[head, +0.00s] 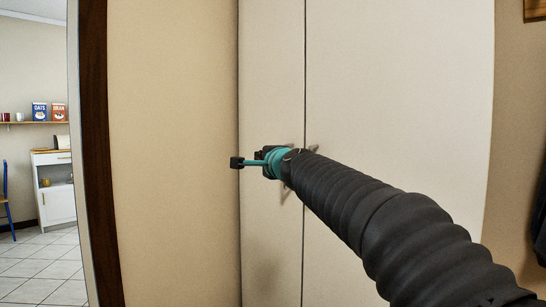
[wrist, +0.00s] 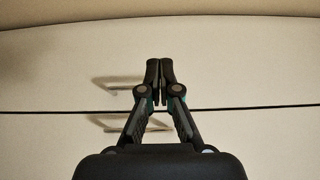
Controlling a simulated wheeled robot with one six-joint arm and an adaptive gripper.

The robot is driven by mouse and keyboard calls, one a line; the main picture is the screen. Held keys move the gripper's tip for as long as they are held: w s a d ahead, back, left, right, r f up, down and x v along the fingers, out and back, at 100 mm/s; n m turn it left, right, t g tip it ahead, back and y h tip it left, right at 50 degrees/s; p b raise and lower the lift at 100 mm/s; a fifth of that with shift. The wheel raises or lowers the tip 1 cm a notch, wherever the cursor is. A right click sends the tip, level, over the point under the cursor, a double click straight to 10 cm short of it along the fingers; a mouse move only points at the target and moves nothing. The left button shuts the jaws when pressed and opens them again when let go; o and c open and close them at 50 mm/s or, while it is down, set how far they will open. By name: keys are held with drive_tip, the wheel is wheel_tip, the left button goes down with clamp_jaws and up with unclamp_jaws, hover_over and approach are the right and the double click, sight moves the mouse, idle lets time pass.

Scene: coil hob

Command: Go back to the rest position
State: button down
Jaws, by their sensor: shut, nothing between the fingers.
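My gripper (head: 236,162) is at the end of my dark ribbed arm in the head view, in front of a pale two-door cupboard (head: 400,80). In the wrist view my gripper (wrist: 160,68) has its two black fingertips together, with nothing between them. Behind the fingers, that view shows the dark seam between the doors and two metal bar handles, one (wrist: 118,82) above the seam and one (wrist: 112,124) below it. I cannot tell whether the fingers touch the door. In the head view the handles are mostly hidden behind my gripper and arm.
A dark door frame (head: 95,150) stands at the left. Beyond it are a tiled floor (head: 45,265), a white cabinet (head: 58,205), a shelf (head: 30,123) with boxes and cups, and part of a blue chair (head: 6,205). A dark item (head: 540,210) shows at the right edge.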

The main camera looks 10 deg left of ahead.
drive_tip(key=s+d+f+n+g+h, duration=0.1)
drive_tip(key=s+f+n+g, duration=0.3)
drive_tip(key=f, duration=0.6)
drive_tip(key=s+f+n+g+h, duration=0.1)
drive_tip(key=s+f+n+g, duration=0.3)
drive_tip(key=f, duration=0.5)
drive_tip(key=s+d+f+n+h, duration=0.1)
drive_tip(key=s+d+f, duration=0.4)
drive_tip(key=s+d, duration=0.5)
drive_tip(key=s+d+f+n+g+h, duration=0.1)
drive_tip(key=s+d+f+h, duration=0.3)
drive_tip(key=s+d, duration=0.7)
drive_tip(key=s+d+f+n+h, duration=0.1)
drive_tip(key=s+d+f+h, duration=0.1)
drive_tip(key=s+d+f, duration=0.6)
drive_tip(key=s+d, duration=0.2)
drive_tip(key=s, duration=0.1)
drive_tip(key=shift+s+d+f+n+g+h, duration=0.15)
drive_tip(key=shift+s+d+n+g+h, duration=0.05)
drive_tip(key=shift+s+n+g+h, duration=0.1)
